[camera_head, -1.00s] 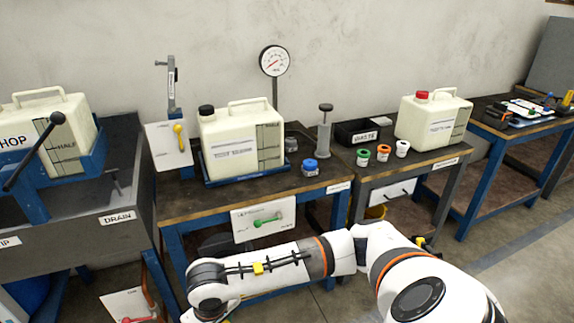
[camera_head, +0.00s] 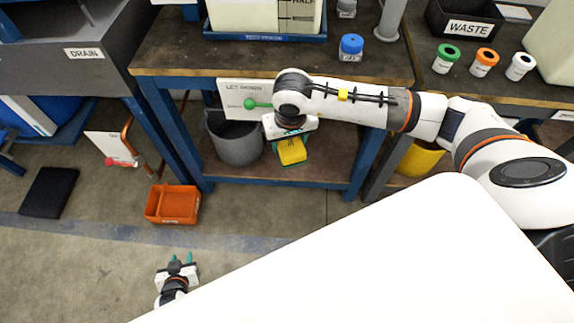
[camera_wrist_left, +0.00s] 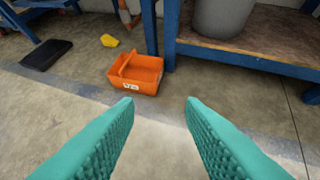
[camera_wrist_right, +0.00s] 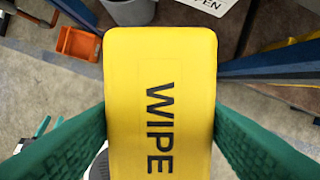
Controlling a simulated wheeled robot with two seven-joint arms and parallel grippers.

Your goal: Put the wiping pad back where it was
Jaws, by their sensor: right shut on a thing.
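The wiping pad (camera_head: 291,151) is yellow and hangs below my right gripper (camera_head: 291,137), in front of the lower shelf of the middle bench. In the right wrist view the pad (camera_wrist_right: 160,100) fills the middle, marked "WIPE", with a green finger pressed on each side. My right gripper is shut on it. My left gripper (camera_head: 180,259) is low over the floor at the lower left of the head view. Its green fingers stand wide apart with nothing between them in the left wrist view (camera_wrist_left: 160,110).
An orange bin (camera_head: 172,204) stands on the floor, with a black mat (camera_head: 48,192) left of it. A grey bucket (camera_head: 236,142) sits on the lower shelf (camera_head: 318,170). A yellow bucket (camera_head: 420,160) stands right of it. Blue bench legs (camera_head: 170,130) flank the shelf. Open floor lies in front.

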